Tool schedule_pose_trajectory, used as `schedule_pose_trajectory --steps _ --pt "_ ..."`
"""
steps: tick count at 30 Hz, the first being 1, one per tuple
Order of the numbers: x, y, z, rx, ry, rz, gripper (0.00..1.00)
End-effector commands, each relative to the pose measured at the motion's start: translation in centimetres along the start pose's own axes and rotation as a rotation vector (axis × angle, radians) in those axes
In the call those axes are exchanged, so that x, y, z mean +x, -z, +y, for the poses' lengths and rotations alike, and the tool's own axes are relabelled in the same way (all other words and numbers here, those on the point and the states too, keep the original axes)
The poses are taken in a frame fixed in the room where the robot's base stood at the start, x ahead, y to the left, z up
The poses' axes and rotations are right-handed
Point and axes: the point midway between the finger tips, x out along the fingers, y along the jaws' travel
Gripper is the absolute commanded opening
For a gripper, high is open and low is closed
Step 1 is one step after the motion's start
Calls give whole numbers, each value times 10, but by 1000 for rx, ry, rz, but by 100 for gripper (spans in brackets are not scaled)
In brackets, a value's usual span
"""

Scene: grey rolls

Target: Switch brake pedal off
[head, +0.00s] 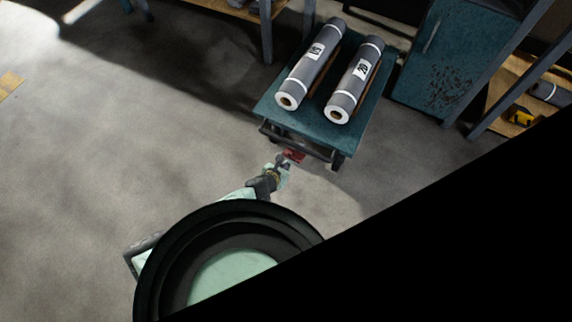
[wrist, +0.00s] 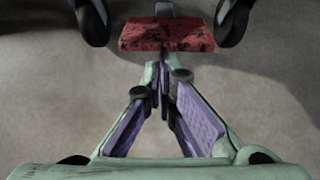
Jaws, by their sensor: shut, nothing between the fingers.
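The brake pedal is a worn red plate (wrist: 167,34) between two dark wheels in the wrist view. In the head view the red pedal (head: 293,156) sits low at the near end of a teal cart (head: 262,113). My gripper (wrist: 160,66) is shut and empty, its fingertips together at the pedal's near edge. I cannot tell whether they touch it. In the head view my gripper (head: 285,162) is just below and left of the pedal, partly covering it.
Two grey rolls (head: 311,62) (head: 355,80) lie on the cart. The cart's wheels (wrist: 236,22) flank the pedal. A teal cabinet (head: 440,60) and a shelf with a yellow tool (head: 522,116) stand at right.

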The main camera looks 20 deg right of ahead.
Motion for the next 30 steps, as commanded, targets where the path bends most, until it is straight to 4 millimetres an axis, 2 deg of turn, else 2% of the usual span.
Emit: schedule_pose_trajectory --steps 2,6,8,12,18,23,30 --pt "4 12 -2 -3 0 -3 0" --pt "8 49 -3 -8 -8 6 0" --pt "-14 38 -2 -4 -8 4 0" --pt "-48 37 -2 -4 -9 7 0" --pt "-82 36 -3 -4 -8 8 0" --pt "-94 36 -4 -4 -8 9 0" --pt "-96 36 -4 -4 -8 9 0"
